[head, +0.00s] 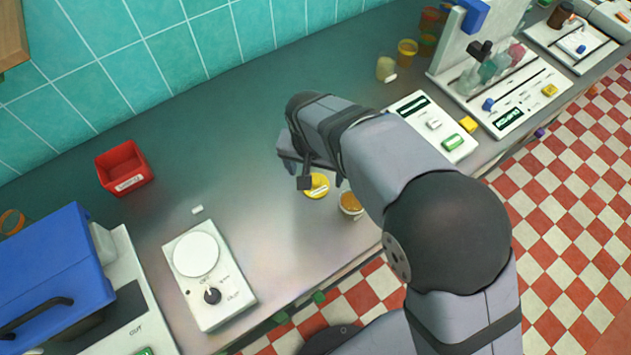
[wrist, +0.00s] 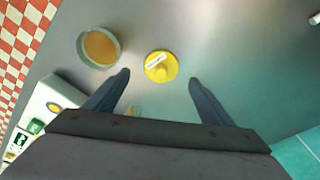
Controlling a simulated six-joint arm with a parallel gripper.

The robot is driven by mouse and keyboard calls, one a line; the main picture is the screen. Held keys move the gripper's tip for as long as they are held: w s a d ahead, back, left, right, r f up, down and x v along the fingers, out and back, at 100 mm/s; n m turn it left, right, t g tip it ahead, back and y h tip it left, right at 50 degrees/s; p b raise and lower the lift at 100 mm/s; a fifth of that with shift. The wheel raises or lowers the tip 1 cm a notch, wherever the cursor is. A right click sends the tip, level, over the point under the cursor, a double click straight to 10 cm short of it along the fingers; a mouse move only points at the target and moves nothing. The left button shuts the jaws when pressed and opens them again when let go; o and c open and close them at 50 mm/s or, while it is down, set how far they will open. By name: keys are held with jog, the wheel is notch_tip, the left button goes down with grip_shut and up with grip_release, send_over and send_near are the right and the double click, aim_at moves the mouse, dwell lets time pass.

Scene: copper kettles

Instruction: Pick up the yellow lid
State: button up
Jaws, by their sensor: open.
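The yellow lid (wrist: 161,67) lies flat on the grey metal counter, a round disc with a small knob and a white label across it. In the head view the lid (head: 316,186) is just below my gripper and partly covered by it. My gripper (wrist: 159,80) is open and empty. In the wrist view its two fingers are spread wide, with the lid ahead and roughly centred between the tips. The lid is not touched by either finger in that view.
A cup with orange contents (wrist: 99,47) stands left of the lid, near the left finger; it also shows in the head view (head: 350,206). A red bin (head: 124,168) and a white scale (head: 208,275) are farther left. White machines (head: 433,126) stand right.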

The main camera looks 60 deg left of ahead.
aim_at(315, 181)
jog(key=shift+w+a+f+p, duration=0.15)
jog(key=shift+f+p, duration=0.5)
jog(key=shift+f, duration=0.6)
jog(key=shift+a+f+p, duration=0.15)
jog(key=shift+f+p, duration=0.5)
jog(key=shift+f, duration=0.6)
jog(key=shift+c, duration=0.2)
jog(key=c, duration=1.1)
